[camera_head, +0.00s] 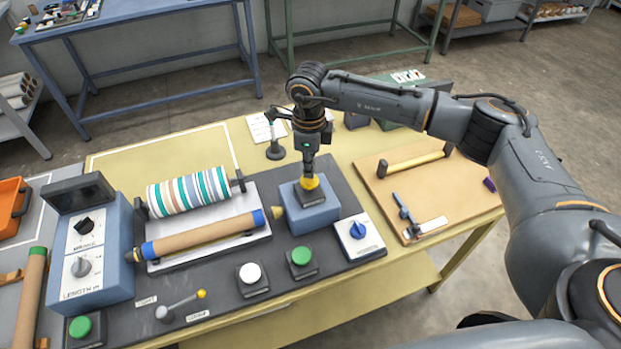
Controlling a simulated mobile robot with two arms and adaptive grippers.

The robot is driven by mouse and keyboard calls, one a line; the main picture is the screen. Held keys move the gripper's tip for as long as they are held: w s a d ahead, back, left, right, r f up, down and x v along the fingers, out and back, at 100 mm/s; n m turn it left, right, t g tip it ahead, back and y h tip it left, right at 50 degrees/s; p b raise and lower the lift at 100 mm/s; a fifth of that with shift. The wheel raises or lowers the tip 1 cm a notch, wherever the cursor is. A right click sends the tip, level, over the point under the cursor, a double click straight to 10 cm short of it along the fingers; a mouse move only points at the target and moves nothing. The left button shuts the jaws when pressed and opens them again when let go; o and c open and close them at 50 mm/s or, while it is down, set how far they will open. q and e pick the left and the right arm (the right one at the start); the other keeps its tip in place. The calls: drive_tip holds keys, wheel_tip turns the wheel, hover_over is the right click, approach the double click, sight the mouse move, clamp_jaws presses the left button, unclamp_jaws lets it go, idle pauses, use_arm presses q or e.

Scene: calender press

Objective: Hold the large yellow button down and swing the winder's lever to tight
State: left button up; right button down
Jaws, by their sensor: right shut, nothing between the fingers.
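The large yellow button (311,183) sits on top of a blue box (318,216) at the right part of the dark machine base. My right gripper (308,172) is shut and empty, pointing straight down with its fingertips at the button's top. They look in contact; I cannot tell how far the button is pressed. The winder's lever (183,304) is a thin rod with a yellow ball end at the front of the base. It points right from its grey pivot, toward the right one of two small labels (197,316); the other label (146,300) lies to the left. My left gripper is not in view.
A striped roll (188,192) and a brown roll (200,237) lie behind the lever. White (250,273) and green (301,256) buttons stand between lever and blue box. A blue control box (88,255) with dials is left.

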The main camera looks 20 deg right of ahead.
sight(310, 182)
drive_tip(key=shift+f+b, duration=1.65)
drive_tip(key=shift+f, duration=0.35)
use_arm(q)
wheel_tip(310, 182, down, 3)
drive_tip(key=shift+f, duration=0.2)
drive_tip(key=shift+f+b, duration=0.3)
use_arm(e)
drive_tip(key=shift+s+f, duration=0.2)
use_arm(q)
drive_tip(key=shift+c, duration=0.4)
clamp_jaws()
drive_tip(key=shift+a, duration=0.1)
